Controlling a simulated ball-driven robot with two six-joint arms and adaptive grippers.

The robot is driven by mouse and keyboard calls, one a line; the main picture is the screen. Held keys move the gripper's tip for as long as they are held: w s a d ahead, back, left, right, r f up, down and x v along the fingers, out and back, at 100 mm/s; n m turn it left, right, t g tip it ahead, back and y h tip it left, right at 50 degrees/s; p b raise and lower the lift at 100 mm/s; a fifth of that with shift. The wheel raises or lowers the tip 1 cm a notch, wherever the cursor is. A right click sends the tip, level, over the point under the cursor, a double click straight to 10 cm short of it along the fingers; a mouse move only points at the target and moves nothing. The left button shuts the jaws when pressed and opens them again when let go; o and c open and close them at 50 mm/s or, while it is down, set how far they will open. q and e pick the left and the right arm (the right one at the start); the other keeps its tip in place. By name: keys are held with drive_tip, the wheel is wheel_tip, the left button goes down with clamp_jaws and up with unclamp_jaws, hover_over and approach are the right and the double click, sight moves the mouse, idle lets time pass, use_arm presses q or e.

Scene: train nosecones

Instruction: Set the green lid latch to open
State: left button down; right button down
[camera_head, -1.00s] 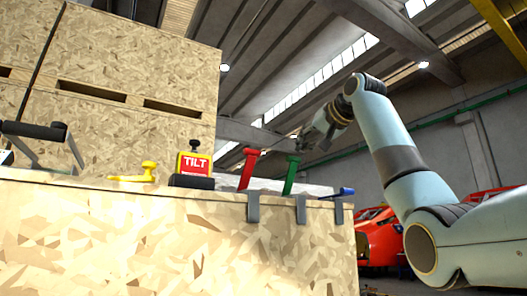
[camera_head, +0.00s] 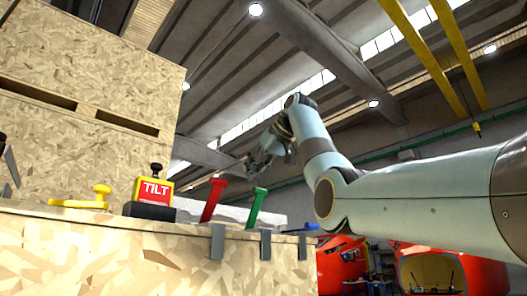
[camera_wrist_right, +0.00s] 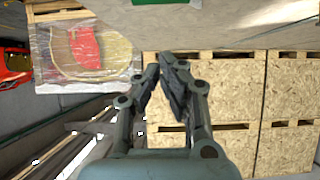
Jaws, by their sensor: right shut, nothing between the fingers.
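The green latch (camera_head: 257,207) stands up at the crate's top edge in the head view, its top leaning slightly right. The red latch (camera_head: 213,199) to its left stands up in a similar way. The blue latch (camera_head: 312,231) to its right lies low. My right gripper (camera_head: 248,166) shows just above the green latch in the picture, apart from it, and its depth is hard to judge. In the right wrist view its fingers (camera_wrist_right: 166,62) are shut and empty. A green patch (camera_wrist_right: 145,3) at the top edge there is cut off.
The pale chipboard crate (camera_head: 120,255) fills the lower left. On it are a red and yellow TILT box (camera_head: 154,190) and a yellow handle (camera_head: 85,200). A tall chipboard stack (camera_head: 100,60) stands behind. Red train nosecones (camera_head: 340,262) stand at the lower right.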

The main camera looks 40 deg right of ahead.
sight(263, 190)
drive_tip(key=shift+s+d+f, duration=0.15)
drive_tip(key=shift+s+f, duration=0.15)
drive_tip(key=shift+f, duration=0.3)
drive_tip(key=shift+s+d+f, duration=0.1)
drive_tip(key=shift+s+f, duration=0.15)
drive_tip(key=shift+f, duration=0.35)
use_arm(q)
drive_tip(key=shift+w+a+r, duration=0.1)
drive_tip(key=shift+w+r, duration=0.05)
drive_tip(key=shift+w, duration=0.4)
use_arm(e)
drive_tip(key=shift+s+f, duration=0.35)
drive_tip(key=shift+s, duration=0.25)
use_arm(q)
drive_tip(key=shift+s, duration=0.1)
